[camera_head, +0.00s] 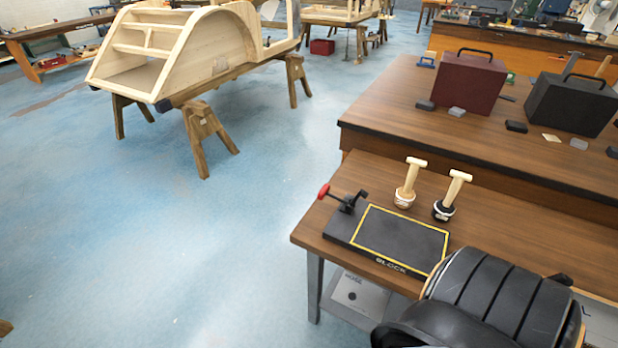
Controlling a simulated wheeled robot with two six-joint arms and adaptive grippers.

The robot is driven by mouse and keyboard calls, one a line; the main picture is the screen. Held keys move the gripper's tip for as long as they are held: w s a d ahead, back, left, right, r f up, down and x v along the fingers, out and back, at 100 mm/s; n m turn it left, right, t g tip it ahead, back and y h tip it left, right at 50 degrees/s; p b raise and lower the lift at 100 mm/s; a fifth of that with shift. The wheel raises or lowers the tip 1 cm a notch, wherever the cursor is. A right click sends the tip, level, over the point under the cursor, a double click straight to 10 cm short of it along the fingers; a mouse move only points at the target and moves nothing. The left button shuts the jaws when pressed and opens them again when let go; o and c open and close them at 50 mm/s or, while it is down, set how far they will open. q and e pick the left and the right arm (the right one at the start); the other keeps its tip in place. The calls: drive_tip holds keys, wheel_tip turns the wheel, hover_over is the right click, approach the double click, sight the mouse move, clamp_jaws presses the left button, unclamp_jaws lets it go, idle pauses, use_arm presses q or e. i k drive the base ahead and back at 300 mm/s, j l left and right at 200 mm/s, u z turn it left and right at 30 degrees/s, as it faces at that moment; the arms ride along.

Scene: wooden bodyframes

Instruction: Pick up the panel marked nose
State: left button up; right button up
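A light grey panel (357,299) with a small dark mark and faint lettering that seems to read NOSE shows below the near workbench's top, between the bench leg and my dark arm. Its upper edge is hidden by the bench top and its right part by the arm. Another light grey panel (602,322) with a letter L on it shows at the lower right edge, mostly hidden. A large black ribbed arm part, which looks like mine, covers the lower right. Neither gripper is in view.
The near workbench (320,229) carries a black board (400,240) marked BLOCK, a red-handled clamp (345,199) and two wooden-handled tools (408,185). A higher bench behind holds a maroon case (468,85) and a black case (572,105). Blue floor (180,240) is open at left, before a wooden bodyframe (190,50).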

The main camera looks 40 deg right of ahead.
sight(368, 297)
drive_tip(key=i+j, duration=0.2)
drive_tip(key=i, duration=0.35)
drive_tip(key=i+j+u, duration=0.15)
drive_tip(key=i, duration=0.35)
drive_tip(key=i+z, duration=0.15)
drive_tip(key=z, duration=0.3)
drive_tip(key=i+z, duration=0.1)
drive_tip(key=z, duration=0.3)
drive_tip(key=i+j+z, duration=0.1)
drive_tip(key=z, duration=0.35)
drive_tip(key=i+j+z, duration=0.1)
drive_tip(key=z, duration=0.35)
drive_tip(key=i+j+z, duration=0.1)
drive_tip(key=z, duration=0.3)
drive_tip(key=i+j+z, duration=0.1)
drive_tip(key=z, duration=0.35)
drive_tip(key=i+j+z, duration=0.15)
drive_tip(key=z, duration=0.3)
drive_tip(key=i+j+z, duration=0.15)
drive_tip(key=z, duration=0.25)
drive_tip(key=i+j+z, duration=0.1)
drive_tip(key=j+z, duration=0.15)
drive_tip(key=z, duration=0.2)
drive_tip(key=j+z, duration=0.2)
drive_tip(key=z, duration=0.25)
drive_tip(key=j+z, duration=0.3)
drive_tip(key=z, duration=0.15)
drive_tip(key=i, duration=0.05)
